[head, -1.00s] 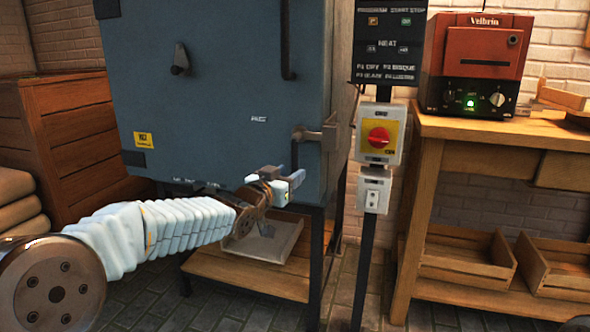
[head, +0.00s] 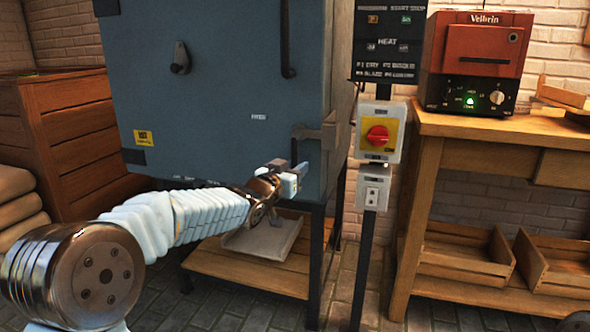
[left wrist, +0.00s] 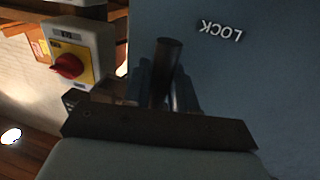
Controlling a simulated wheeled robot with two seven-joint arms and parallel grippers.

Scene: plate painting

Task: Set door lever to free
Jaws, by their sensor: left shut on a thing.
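The dark door lever (head: 294,150) hangs down from the latch at the right edge of the blue kiln door (head: 215,110). My left gripper (head: 291,167) is at its lower end, with the arm coming in from the left. In the left wrist view, the dark round lever bar (left wrist: 166,65) stands between the fingers of my left gripper (left wrist: 166,88), which is shut on it. An upside-down LOCK label (left wrist: 220,31) is on the blue door beside the bar. No FREE label is readable. My right gripper is out of view.
A post with a red rotary switch (head: 378,136) on a yellow plate stands just right of the kiln. A workbench (head: 480,128) carries a red box-shaped device (head: 476,62). A wooden crate stack (head: 75,145) stands left. A tray (head: 265,240) lies on the low shelf beneath.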

